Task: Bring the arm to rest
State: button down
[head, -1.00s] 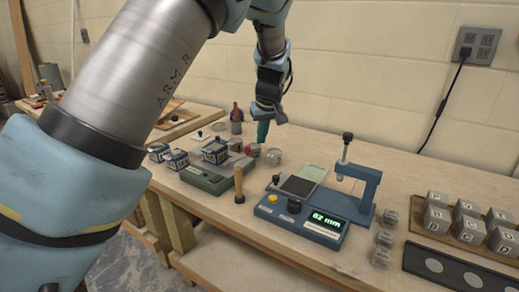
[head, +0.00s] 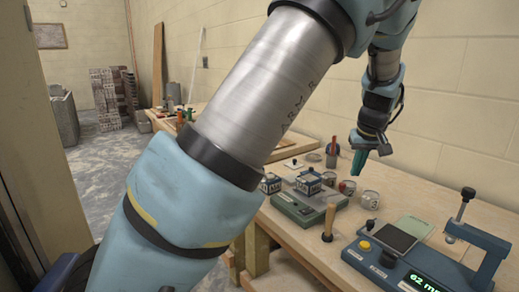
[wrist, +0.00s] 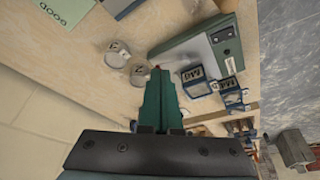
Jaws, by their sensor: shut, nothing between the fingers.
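My gripper (head: 358,168) hangs from my raised arm over the back of the workbench (head: 300,233), pointing down. Its teal fingers are together with nothing between them. In the wrist view the closed fingers (wrist: 158,95) point towards small clear jars, which look apart from them. My arm crosses the head view from lower left to upper right and hides part of the bench.
A green scale (head: 308,207) with a labelled tub (head: 308,182) stands below and left of my gripper. Jars (head: 370,200), a wooden-handled tool (head: 328,223) and a blue gauge (head: 400,268) are close by. Open floor (head: 110,175) lies left.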

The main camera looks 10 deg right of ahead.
jog(key=w+a+f+n+g, duration=0.1)
jog(key=a+f+g, duration=0.1)
jog(key=a, duration=2.1)
jog(key=s+a+f, duration=0.1)
jog(key=s+a, duration=0.5)
jog(key=a, duration=0.2)
jog(key=s+a+f, duration=0.1)
jog(key=s+a, duration=0.4)
jog(key=a, duration=0.4)
jog(key=shift+s+a, duration=0.25)
jog(key=shift+s, duration=0.1)
